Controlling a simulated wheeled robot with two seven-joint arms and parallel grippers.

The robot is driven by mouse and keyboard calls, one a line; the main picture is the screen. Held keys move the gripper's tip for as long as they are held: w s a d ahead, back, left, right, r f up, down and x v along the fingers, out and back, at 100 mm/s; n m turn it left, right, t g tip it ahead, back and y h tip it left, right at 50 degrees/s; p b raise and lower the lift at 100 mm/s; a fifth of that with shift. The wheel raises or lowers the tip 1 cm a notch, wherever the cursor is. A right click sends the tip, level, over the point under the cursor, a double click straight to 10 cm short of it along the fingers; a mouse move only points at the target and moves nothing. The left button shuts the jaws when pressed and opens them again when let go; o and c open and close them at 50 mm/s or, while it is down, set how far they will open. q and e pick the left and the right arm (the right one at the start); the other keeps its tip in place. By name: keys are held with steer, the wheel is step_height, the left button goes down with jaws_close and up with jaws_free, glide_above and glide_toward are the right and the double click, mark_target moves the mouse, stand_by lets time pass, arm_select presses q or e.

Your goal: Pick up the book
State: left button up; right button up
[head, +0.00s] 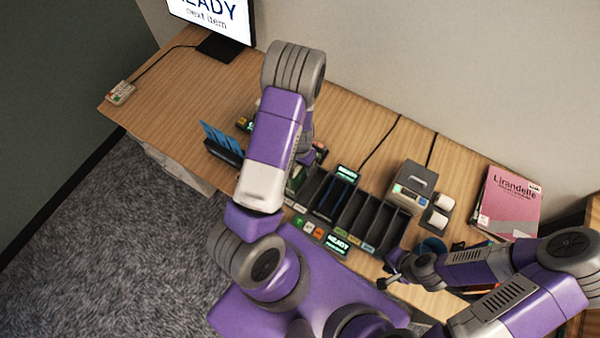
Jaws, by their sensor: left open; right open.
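The pink book (508,205) with the title "Lirandelle" lies flat on the wooden table (345,130) at the right, near the wall. Its near edge is close to my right arm. My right gripper (390,272) is open and appears empty, below and left of the book, by the sorter's front right corner. It is apart from the book. My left arm rises over the left part of the sorter, far from the book.
A black sorter with several slots (362,222) and lit labels stands mid-table. A grey printer-like device (410,187) with white rolls sits between it and the book. A monitor (222,18) stands at the back left. The table's left part is mostly clear.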

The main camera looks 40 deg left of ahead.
arm_select(q)
steer(key=shift+s+r, duration=0.1)
steer(key=shift+s, duration=0.15)
steer(key=shift+w, duration=0.2)
steer(key=c, duration=0.4)
jaws_close()
